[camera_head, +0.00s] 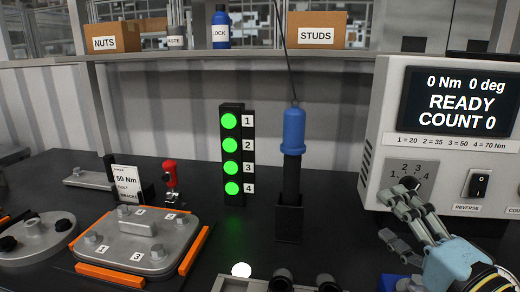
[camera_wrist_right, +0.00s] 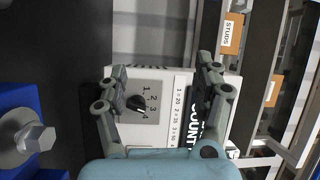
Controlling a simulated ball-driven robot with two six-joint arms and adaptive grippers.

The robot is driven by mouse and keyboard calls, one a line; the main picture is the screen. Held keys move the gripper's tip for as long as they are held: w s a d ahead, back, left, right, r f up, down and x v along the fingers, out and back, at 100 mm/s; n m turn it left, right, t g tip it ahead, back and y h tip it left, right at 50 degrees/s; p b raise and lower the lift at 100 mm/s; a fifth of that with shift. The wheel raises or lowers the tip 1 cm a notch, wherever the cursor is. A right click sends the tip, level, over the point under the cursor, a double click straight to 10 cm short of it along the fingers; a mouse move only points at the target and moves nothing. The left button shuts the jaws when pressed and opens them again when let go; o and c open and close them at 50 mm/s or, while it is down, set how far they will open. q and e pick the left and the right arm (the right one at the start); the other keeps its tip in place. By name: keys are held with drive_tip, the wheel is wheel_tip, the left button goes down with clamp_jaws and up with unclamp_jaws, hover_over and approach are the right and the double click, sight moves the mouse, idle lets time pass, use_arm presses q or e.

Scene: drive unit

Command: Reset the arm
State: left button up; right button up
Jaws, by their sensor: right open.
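My right gripper (camera_head: 400,205) is open in front of the controller box (camera_head: 382,100), beside its selector knob (camera_head: 410,183). In the right wrist view the gripper (camera_wrist_right: 160,85) has its fingers spread wide and nothing between them. The black knob (camera_wrist_right: 137,103) on its grey dial plate shows beyond the fingers. A gap between fingers and knob cannot be judged. The box's screen (camera_head: 458,105) reads 0 Nm, 0 deg, READY, COUNT 0. My left gripper is not in view.
A blue-topped driver (camera_head: 293,130) stands in a black holder beside a stack of green lamps (camera_head: 230,155). A cover plate (camera_head: 137,240) with bolts lies at left. A rocker switch (camera_head: 478,186) is right of the knob. A blue block with a bolt (camera_wrist_right: 28,139) is close to the wrist.

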drive_tip(key=s+a+f+n+g+y, duration=0.2)
drive_tip(key=s+a+f+n+g, duration=0.55)
drive_tip(key=s+n, duration=0.35)
drive_tip(key=s+d+f+n+g+h, duration=0.4)
drive_tip(key=s+d+g+h, duration=0.3)
drive_tip(key=s+d, duration=0.4)
wheel_tip(320, 180, down, 30)
drive_tip(key=s+d+f+g+b, duration=0.1)
drive_tip(key=s+d+b, duration=0.15)
drive_tip(key=b, duration=0.25)
drive_tip(key=s+d+f+g+b, duration=0.1)
drive_tip(key=s+f+b, duration=0.2)
drive_tip(key=s+f, duration=1.5)
drive_tip(key=shift+d+f+m, duration=0.25)
drive_tip(key=shift+f+m, duration=0.15)
drive_tip(key=shift+f, duration=0.35)
